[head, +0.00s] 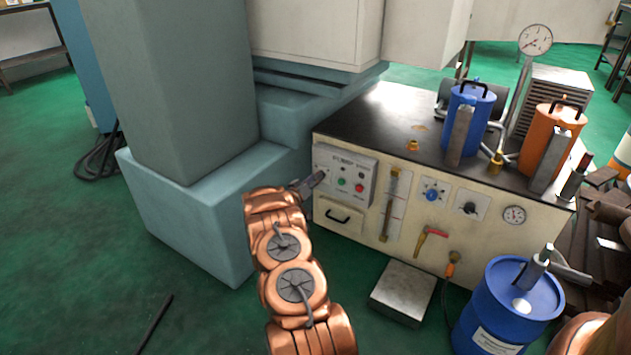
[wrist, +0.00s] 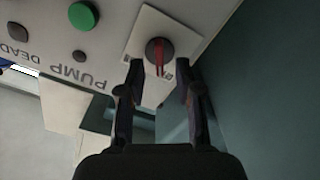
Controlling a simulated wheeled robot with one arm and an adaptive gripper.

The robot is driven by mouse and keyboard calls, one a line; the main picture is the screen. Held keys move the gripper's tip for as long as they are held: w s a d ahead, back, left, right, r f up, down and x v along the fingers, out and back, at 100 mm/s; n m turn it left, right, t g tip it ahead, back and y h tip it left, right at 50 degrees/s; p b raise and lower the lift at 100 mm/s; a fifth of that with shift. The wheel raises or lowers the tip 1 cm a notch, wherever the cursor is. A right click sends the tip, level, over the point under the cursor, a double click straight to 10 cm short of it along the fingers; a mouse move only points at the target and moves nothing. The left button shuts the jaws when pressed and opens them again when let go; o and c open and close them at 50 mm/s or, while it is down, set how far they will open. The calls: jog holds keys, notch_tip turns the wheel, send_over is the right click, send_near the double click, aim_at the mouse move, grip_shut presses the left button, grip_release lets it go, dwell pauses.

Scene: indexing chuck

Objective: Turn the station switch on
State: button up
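The station switch (wrist: 160,55) is a dark round knob with a red line on a pale square plate, in the wrist view. The red line runs nearly up and down in that picture. My gripper (wrist: 159,78) is open, its two dark fingers apart just below the knob, one toward each side. I cannot tell whether either finger touches it. In the head view my gripper (head: 313,182) is at the left end of the control box (head: 352,164) on the cream cabinet. The switch cannot be made out there.
A green button (wrist: 83,16) and dark buttons sit left of the switch in the wrist view, beside the upside-down word PUMP. A blue-grey machine base (head: 190,215) stands close left of the cabinet (head: 460,245). A metal block (head: 403,290) and blue drum (head: 508,305) stand in front.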

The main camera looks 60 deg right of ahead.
jog(key=shift+d, duration=0.6)
jog(key=shift+c, duration=0.4)
grip_shut()
